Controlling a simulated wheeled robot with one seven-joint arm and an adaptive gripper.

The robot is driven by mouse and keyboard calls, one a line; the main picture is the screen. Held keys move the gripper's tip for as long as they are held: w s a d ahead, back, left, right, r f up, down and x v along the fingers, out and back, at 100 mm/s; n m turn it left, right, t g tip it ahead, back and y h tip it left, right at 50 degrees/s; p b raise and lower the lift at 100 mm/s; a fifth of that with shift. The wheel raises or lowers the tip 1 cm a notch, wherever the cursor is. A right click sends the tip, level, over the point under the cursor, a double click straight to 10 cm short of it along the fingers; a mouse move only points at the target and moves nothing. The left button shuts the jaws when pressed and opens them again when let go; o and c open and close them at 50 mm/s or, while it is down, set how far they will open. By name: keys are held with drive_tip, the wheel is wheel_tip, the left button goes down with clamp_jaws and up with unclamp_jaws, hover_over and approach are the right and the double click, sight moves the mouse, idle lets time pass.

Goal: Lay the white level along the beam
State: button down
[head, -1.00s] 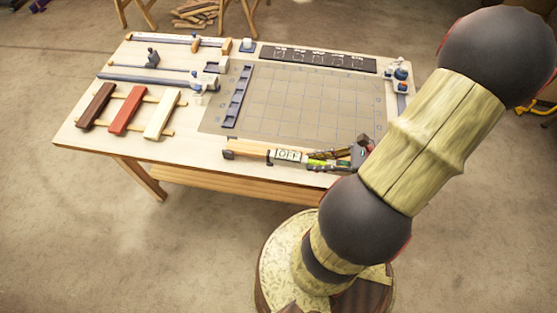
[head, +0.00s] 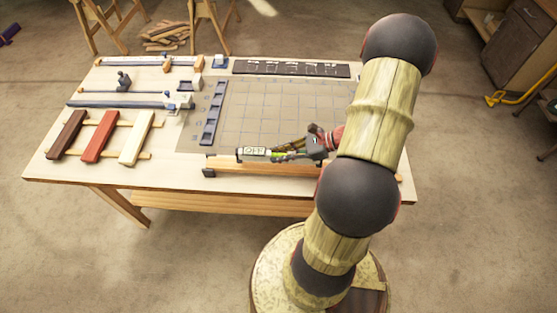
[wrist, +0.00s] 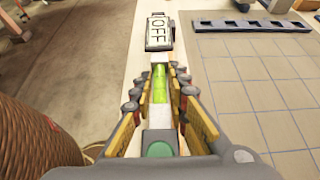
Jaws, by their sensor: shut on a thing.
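The white level (head: 253,154) has an "OFF" display at its left end and a green vial; both also show on the level in the wrist view (wrist: 158,33). My gripper (head: 290,151) is shut on the level; in the wrist view its fingers (wrist: 160,105) flank the level near the vial. The wooden beam (head: 265,167) lies along the table's front edge, with a dark fitting at its left end. The level appears just above and roughly parallel to the beam in the head view. I cannot tell whether they touch. My arm and gripper hide the beam's right part.
A gridded mat (head: 270,105) lies behind the beam, with a dark slotted strip (head: 214,112) at its left. Brown, red and cream laths (head: 100,137) lie on the left. Clamps (head: 150,65) and a dark tool panel (head: 290,68) are at the back.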

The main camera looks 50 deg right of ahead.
drive_tip(key=f, duration=0.2)
drive_tip(key=f+b, duration=0.1)
drive_tip(key=f, duration=0.1)
drive_tip(key=shift+w+d, duration=0.1)
drive_tip(key=shift+w, duration=0.15)
drive_tip(key=shift+r, duration=0.15)
drive_tip(key=c, duration=1.8)
unclamp_jaws()
drive_tip(key=shift+o, duration=0.3)
